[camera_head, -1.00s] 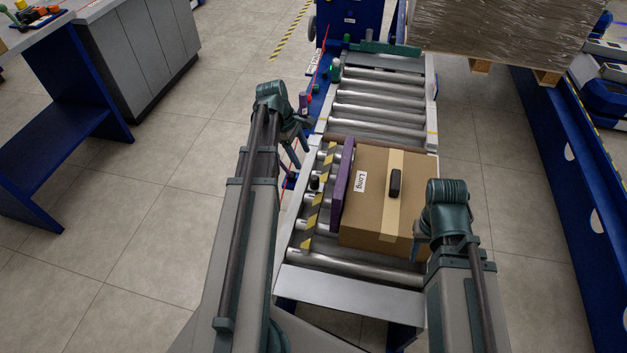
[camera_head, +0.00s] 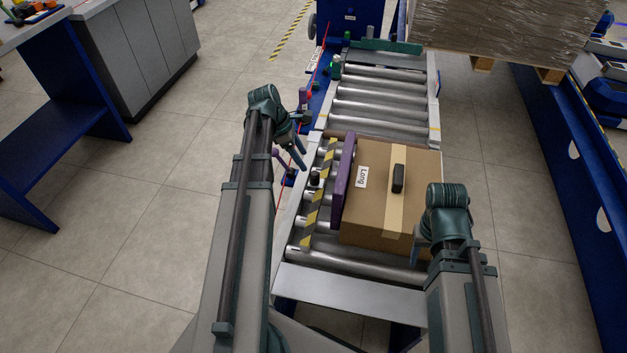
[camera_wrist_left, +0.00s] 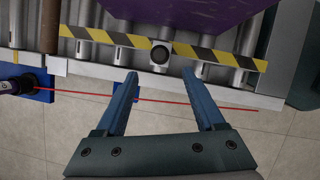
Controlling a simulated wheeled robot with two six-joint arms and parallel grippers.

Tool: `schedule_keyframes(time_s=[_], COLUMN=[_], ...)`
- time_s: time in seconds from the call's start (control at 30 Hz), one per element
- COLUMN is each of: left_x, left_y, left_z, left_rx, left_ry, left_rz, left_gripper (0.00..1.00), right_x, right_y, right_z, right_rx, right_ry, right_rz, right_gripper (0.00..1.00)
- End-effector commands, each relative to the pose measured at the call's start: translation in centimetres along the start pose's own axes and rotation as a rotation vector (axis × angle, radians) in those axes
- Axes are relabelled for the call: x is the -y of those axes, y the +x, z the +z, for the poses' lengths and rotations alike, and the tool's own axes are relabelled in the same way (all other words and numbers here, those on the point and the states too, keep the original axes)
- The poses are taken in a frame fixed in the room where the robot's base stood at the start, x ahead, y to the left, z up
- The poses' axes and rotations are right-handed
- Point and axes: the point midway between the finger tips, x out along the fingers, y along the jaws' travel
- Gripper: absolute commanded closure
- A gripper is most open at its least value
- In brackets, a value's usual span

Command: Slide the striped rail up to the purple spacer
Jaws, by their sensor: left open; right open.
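The striped rail (camera_head: 311,219), yellow and black, lies across the rollers along the left side of the conveyor. A black knob (camera_head: 315,180) stands at its middle. The purple spacer (camera_head: 344,182) stands upright against the left face of a cardboard box; bare rollers show between it and the rail. In the left wrist view the rail (camera_wrist_left: 104,37) crosses below the spacer (camera_wrist_left: 185,12), with the knob (camera_wrist_left: 160,55) just beyond my fingertips. My left gripper (camera_head: 297,168) is open and empty beside the conveyor's left edge. My right gripper (camera_head: 416,248) is open at the box's lower right side.
The cardboard box (camera_head: 376,222), labelled "Long", has tape and a dark object on top. Empty rollers (camera_head: 377,105) lie beyond it. A red line runs along the conveyor's left side. A blue-legged table (camera_head: 75,120) stands left, with open floor between.

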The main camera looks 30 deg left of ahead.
Motion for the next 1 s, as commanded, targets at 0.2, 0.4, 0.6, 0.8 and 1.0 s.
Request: schedule_keyframes(time_s=[0.2, 0.4, 0.6, 0.8, 1.0], left_x=[0.0, 0.0, 0.0, 0.0, 0.0], left_y=[4.2, 7.3, 9.5, 9.9, 9.9], left_z=[-0.3, -0.3, -0.2, 0.0, 0.0], left_rx=[0.0, 0.0, 0.0, 0.0, 0.0], left_ry=[0.002, 0.002, 0.001, 0.0, 0.001], left_rz=[0.0, 0.0, -0.001, 0.0, 0.0], left_gripper=[0.29, 0.29, 0.29, 0.29, 0.33], right_x=[0.4, 0.5, 0.6, 0.6, 0.6], right_y=[4.0, 6.8, 8.8, 9.2, 9.1], right_z=[-0.2, -0.4, -0.5, -0.6, -0.6], right_rx=[0.0, 0.0, -0.001, -0.001, -0.001], right_ry=[0.0, -0.001, -0.003, -0.003, -0.003], right_rz=[0.001, 0.005, 0.009, 0.011, 0.011], right_gripper=[0.5, 0.5, 0.5, 0.5, 0.5])
